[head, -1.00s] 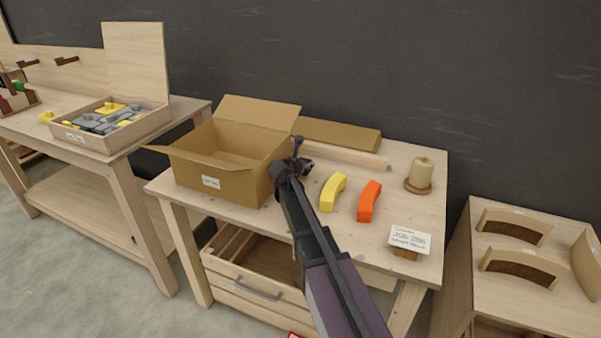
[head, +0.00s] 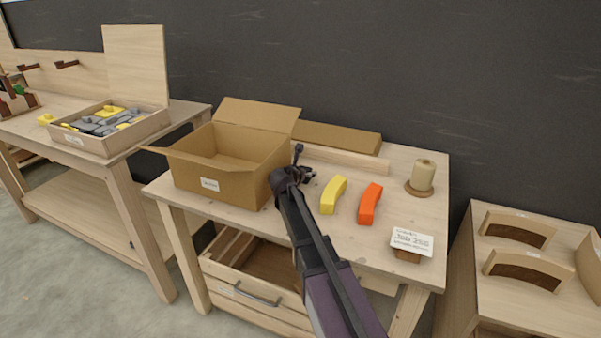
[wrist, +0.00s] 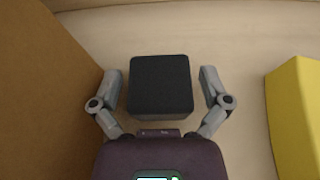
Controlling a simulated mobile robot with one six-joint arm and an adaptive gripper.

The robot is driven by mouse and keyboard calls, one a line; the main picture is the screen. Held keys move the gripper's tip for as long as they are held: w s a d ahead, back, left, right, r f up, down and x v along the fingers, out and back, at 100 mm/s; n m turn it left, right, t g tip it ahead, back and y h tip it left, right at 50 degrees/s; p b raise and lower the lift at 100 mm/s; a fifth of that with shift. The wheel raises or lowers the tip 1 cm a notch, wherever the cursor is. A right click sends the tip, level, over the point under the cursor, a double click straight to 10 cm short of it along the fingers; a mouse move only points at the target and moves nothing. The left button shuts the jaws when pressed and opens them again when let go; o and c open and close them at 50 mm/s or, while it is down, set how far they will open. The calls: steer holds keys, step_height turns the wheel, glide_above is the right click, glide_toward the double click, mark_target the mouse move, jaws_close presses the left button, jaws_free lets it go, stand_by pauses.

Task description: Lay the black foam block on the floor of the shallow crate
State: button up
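The black foam block (wrist: 160,84) lies on the bench top in the wrist view, between the two grey fingers of my gripper. My gripper (wrist: 162,88) is open, with a gap showing on each side of the block. In the head view my gripper (head: 305,174) is low over the bench, just right of the cardboard box, and the block is hidden or cannot be told from the dark fingers. A low wooden crate (head: 245,296) with a metal handle sits under the bench, its inside partly hidden by the bench and my arm.
The open cardboard box (head: 220,184) stands close left of my gripper. A yellow block (head: 333,195) and an orange block (head: 370,204) lie to the right. A card (head: 411,242) and a candle-like cylinder (head: 422,174) stand farther right. A filled tray (head: 120,144) is on the left bench.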

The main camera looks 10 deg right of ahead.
stand_by(0.4)
steer(key=shift+s+a+r+p, duration=0.25)
steer(key=shift+s+r+p, duration=0.05)
steer(key=shift+s+p, duration=0.05)
steer(key=p+v, duration=0.4)
steer(key=v, duration=0.7)
steer(key=shift+f, duration=0.1)
